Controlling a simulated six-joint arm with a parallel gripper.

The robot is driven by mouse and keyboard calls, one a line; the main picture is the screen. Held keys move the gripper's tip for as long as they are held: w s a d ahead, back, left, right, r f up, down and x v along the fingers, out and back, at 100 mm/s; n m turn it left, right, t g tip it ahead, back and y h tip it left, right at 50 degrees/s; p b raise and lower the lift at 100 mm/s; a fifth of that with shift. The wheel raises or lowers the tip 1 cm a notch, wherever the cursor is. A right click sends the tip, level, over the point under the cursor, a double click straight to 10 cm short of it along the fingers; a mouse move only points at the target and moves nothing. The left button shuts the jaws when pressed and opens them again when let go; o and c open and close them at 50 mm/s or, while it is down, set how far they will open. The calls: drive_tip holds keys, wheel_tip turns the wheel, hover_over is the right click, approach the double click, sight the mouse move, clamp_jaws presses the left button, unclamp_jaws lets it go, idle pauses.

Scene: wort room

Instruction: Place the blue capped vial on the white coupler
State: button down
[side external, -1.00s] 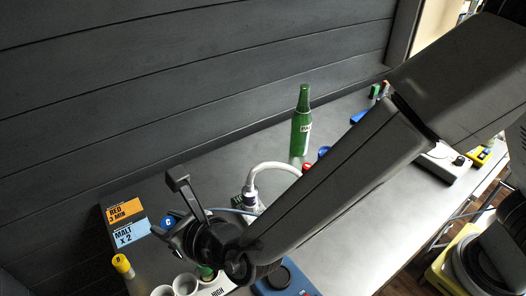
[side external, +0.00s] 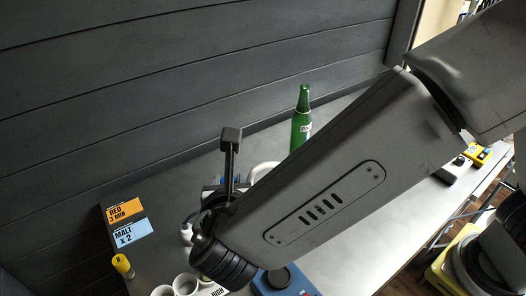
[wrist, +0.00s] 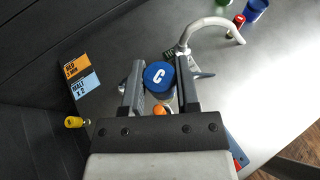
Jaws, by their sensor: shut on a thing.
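My gripper (wrist: 160,64) is shut on the blue capped vial (wrist: 158,76). The round blue cap carries a white C and faces the wrist camera between the two jaws. The vial's body below the cap is mostly hidden. In the side view my arm covers most of the gripper, and I cannot make out the blue cap there. A white curved hose (wrist: 190,34) comes down just beyond the right jaw in the wrist view. Its top also shows in the side view (side external: 262,170). I cannot clearly pick out the white coupler.
A green bottle (side external: 301,122) stands at the back. Orange and blue label cards (side external: 125,211) lie at the left, with a yellow capped vial (side external: 122,264) nearby. White cups (side external: 186,284) and a blue device (side external: 286,281) sit at the front. Small red and blue items (wrist: 256,8) are at upper right.

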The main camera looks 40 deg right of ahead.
drive_tip(key=shift+s+d+m+g+h, duration=0.3)
drive_tip(key=shift+s+d+m+h, duration=0.1)
drive_tip(key=shift+s+m+h, duration=0.1)
drive_tip(key=w+a+f, duration=0.4)
drive_tip(key=w+a, duration=0.1)
drive_tip(key=w, duration=0.2)
hover_over(186, 228)
drive_tip(key=shift+s+d+f, duration=0.1)
drive_tip(key=shift+s+f, duration=0.05)
drive_tip(key=shift+f, duration=2.55)
drive_tip(key=shift+f, duration=0.25)
drive_tip(key=shift+w+f, duration=0.2)
drive_tip(key=shift+f, duration=1.4)
drive_tip(key=shift+f, duration=0.1)
